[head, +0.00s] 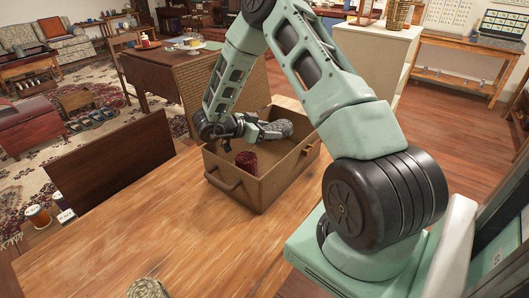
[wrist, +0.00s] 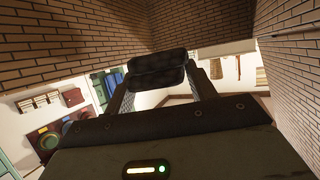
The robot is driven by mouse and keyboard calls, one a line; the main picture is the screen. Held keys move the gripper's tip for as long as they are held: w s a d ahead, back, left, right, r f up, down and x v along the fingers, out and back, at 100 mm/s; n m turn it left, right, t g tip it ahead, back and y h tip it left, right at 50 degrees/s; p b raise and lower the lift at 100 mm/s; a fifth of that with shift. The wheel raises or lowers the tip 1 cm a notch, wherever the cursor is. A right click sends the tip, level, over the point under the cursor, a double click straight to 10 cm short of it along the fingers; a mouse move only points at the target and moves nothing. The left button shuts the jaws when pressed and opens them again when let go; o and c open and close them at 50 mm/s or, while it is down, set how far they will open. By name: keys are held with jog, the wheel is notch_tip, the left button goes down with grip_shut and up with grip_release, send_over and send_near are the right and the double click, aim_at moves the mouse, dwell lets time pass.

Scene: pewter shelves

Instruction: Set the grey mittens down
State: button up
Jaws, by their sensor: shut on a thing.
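The grey mittens (head: 278,129) are a knitted grey bundle at the end of my gripper (head: 262,131) in the head view. My gripper is shut on them and holds them over the open brown box (head: 262,194) on the wooden table. Whether they touch the box's inside or rim I cannot tell. In the wrist view the dark fingers of my gripper (wrist: 157,70) are close together, and I cannot make out the mittens there.
A dark red knitted thing (head: 247,162) lies inside the box. Another grey knitted thing (head: 148,289) is at the bottom edge of the head view. A dark chair back (head: 110,178) stands at the table's left edge.

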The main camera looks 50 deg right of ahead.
notch_tip(320, 180, down, 6)
jog(key=shift+r, duration=0.2)
jog(key=shift+f, duration=0.35)
jog(key=shift+s+f, duration=0.2)
jog(key=shift+f, duration=0.15)
jog(key=o, duration=1.1)
jog(key=shift+s+f, duration=0.1)
jog(key=v, duration=0.5)
jog(key=r+v, duration=0.1)
jog(key=v, duration=0.2)
jog(key=shift+d+r+b, duration=0.15)
jog(key=shift+b, duration=0.25)
jog(key=shift+w, duration=0.25)
